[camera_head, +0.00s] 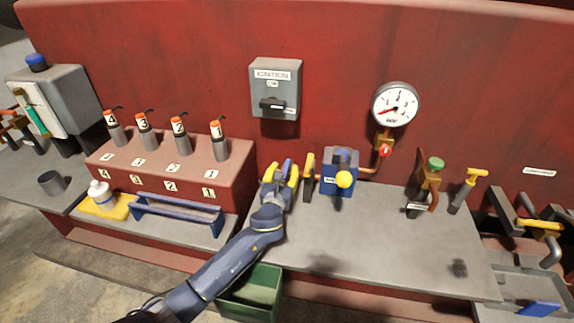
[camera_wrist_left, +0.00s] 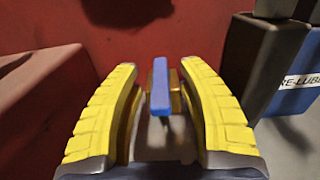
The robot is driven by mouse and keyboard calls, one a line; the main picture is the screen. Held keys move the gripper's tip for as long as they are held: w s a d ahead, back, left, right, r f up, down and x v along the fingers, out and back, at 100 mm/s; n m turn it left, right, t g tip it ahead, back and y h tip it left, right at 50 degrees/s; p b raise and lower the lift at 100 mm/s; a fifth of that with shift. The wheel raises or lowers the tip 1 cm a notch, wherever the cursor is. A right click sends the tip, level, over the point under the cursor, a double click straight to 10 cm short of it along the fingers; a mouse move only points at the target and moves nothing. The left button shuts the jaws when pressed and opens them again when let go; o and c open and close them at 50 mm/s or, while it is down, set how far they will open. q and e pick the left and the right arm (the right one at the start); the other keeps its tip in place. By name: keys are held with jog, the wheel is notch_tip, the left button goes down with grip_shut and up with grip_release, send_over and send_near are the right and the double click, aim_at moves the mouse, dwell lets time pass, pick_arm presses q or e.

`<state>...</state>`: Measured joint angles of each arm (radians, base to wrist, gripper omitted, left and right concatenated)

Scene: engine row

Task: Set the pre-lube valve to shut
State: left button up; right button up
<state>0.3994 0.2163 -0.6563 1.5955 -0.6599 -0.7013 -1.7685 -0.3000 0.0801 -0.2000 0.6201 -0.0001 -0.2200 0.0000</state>
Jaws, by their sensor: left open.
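In the left wrist view, a blue lever handle (camera_wrist_left: 160,88) on a small brass valve body (camera_wrist_left: 176,98) stands between my fingers, its long side running up and down the picture. My left gripper (camera_wrist_left: 163,95) is open, with yellow fingers on both sides of the handle and a visible gap on each side. In the head view my left gripper (camera_head: 281,172) is just left of the blue pump box (camera_head: 337,188) and hides most of the valve. The box's partly cut-off label (camera_wrist_left: 302,81) reads "RE-LUBE" in the wrist view. My right gripper is not in view.
The red injector block (camera_head: 170,170) is to the left. A gauge (camera_head: 396,104) and ignition box (camera_head: 275,87) are above.

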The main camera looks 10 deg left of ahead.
aim_at(287, 163)
pick_arm(q)
jog(key=shift+w+d, duration=0.2)
jog(key=shift+w, duration=1.6)
jog(key=shift+c, duration=0.3)
grip_shut()
jog(key=shift+w+r, duration=0.1)
jog(key=shift+r, duration=0.05)
